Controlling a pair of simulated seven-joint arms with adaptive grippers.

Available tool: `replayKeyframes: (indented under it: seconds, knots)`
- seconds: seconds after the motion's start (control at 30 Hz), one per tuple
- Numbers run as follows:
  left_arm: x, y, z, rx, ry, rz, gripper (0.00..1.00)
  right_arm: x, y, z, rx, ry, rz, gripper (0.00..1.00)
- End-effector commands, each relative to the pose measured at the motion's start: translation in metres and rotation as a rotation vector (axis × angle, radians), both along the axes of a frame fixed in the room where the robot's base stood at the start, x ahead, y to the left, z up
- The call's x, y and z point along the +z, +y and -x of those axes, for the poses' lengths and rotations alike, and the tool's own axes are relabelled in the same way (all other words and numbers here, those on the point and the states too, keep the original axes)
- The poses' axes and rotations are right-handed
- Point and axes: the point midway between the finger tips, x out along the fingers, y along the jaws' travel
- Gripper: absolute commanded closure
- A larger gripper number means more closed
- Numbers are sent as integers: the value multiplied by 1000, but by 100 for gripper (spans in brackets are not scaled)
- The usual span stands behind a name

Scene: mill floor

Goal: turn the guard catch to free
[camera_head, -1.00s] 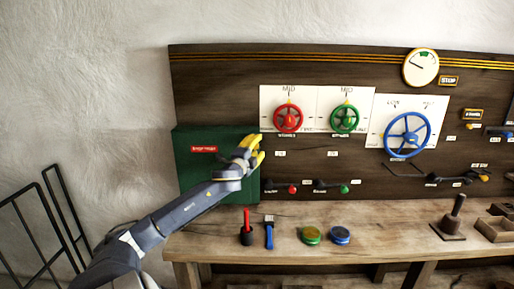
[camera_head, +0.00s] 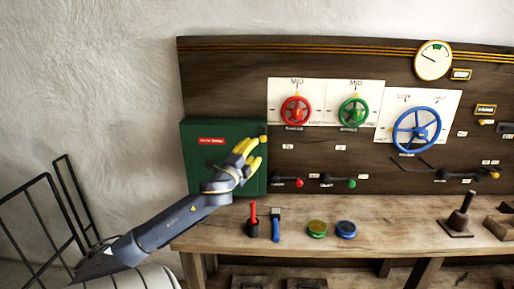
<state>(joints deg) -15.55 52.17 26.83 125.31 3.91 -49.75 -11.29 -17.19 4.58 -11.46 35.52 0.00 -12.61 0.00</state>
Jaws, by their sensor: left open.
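A green guard box (camera_head: 195,170) with a small red label is mounted at the left end of the dark wooden panel. A small yellow knob (camera_head: 263,139) shows at the box's upper right edge; it may be the guard catch, but it is too small to read its position. My left gripper (camera_head: 251,153), with yellow fingertips, is open in front of the box's right side, just below and left of that knob. I cannot tell whether the fingers touch the box. My right gripper is not in view.
Red (camera_head: 296,111), green (camera_head: 355,112) and blue (camera_head: 416,131) handwheels sit on the panel (camera_head: 225,75), with small levers below. The wooden bench (camera_head: 215,230) holds a red-handled tool (camera_head: 253,218), a blue-handled tool (camera_head: 276,226), two round tins and a dark upright handle (camera_head: 460,219).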

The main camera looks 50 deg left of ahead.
Motion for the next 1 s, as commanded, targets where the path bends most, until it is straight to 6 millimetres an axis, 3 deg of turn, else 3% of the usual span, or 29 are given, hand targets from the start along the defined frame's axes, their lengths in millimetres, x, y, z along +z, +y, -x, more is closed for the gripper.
replayKeyframes:
  seconds: [0.2, 0.43, 0.87, 1.0]
  knots:
    - [-2, -8, 16, 0, 0, 1, 54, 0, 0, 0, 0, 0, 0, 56]
    - [-3, -10, 20, 0, 0, 1, 54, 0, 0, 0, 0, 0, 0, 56]
    - [-4, -10, 18, -1, -1, -1, 54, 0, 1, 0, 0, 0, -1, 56]
    - [-15, -12, 3, -7, -2, -19, 54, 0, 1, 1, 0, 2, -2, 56]
